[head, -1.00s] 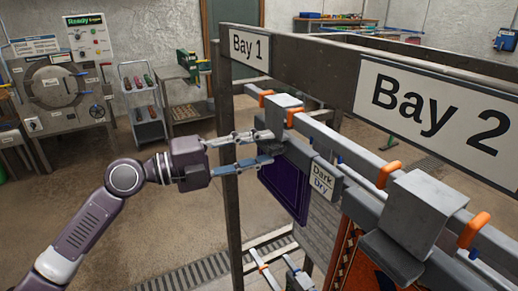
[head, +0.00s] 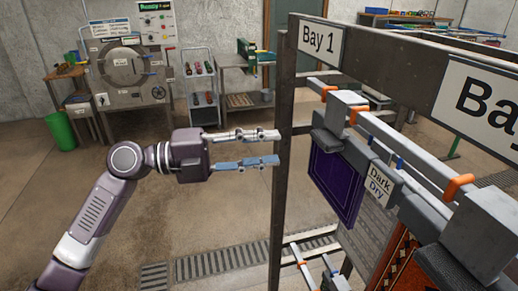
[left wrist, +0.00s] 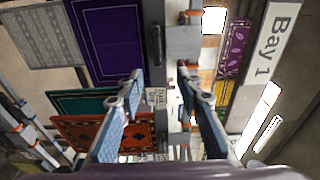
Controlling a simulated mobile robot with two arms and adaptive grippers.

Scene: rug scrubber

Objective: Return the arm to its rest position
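My left arm comes in from the left in the head view. Its gripper (head: 278,149) is open and empty, with its two fingers apart and pointing right. The fingertips show close to the Bay 1 rack post (head: 284,190); I cannot tell whether they touch it. In the left wrist view the two fingers (left wrist: 158,88) are spread, with nothing between them but the rack behind. My right gripper is not in view.
The rack carries a Bay 1 sign (head: 321,41), a Bay 2 sign (head: 487,95) and a hanging purple rug (head: 335,180). A round-doored machine (head: 130,70), a cart (head: 202,90) and a green bin (head: 61,130) stand behind. Floor left of the rack is clear.

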